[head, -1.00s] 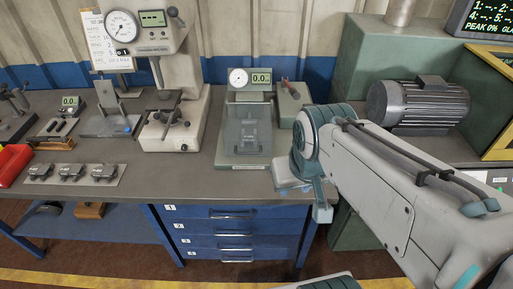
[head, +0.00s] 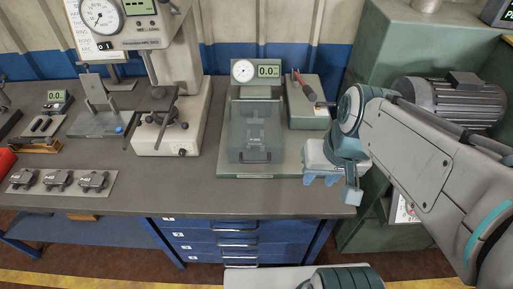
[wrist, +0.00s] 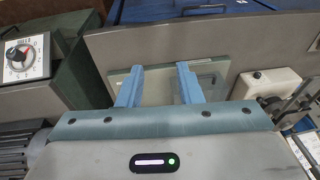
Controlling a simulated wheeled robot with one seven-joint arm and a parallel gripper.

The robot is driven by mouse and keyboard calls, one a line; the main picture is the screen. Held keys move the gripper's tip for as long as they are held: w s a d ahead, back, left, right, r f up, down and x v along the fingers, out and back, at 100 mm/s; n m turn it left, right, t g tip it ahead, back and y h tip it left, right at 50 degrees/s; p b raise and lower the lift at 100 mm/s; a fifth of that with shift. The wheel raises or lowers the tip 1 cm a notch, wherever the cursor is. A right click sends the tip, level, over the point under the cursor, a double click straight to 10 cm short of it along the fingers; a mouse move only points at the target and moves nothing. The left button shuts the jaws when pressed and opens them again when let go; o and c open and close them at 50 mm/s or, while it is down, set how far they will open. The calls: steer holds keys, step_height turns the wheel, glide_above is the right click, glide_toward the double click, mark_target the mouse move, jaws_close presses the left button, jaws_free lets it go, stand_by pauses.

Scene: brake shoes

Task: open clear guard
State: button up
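The clear guard (head: 255,135) is a see-through box on a fixture (head: 240,171) in the middle of the bench. It appears closed over a grey part, with a dark handle bar (head: 256,157) low on its front. My gripper (head: 321,180) is just right of the fixture's front corner, above the bench and apart from the guard. In the wrist view my gripper (wrist: 158,80) has its two blue fingers spread with nothing held.
A dial and digital gauge (head: 256,71) stands behind the guard. A green box with a red-tipped handle (head: 307,105) is to its right. A tall hardness tester (head: 175,115) stands left. A motor (head: 452,101) is at far right.

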step_height(320, 180, down, 8)
steer(key=a+m+g+y+b, duration=0.1)
steer(key=a+g+y+b, duration=0.15)
steer(key=b, duration=0.25)
steer(key=m+t+y+b, duration=0.6)
steer(key=t+y+b, duration=0.2)
steer(key=y+b, duration=0.5)
glide_toward(259, 162)
steer(key=shift+g+h, duration=0.25)
steer(key=shift+h, duration=0.3)
steer(key=x, duration=0.7)
steer(key=r+x, duration=0.1)
steer(key=x, duration=0.3)
steer(key=shift+w+a+f, duration=0.1)
steer(key=shift+a, duration=0.1)
jaws_close()
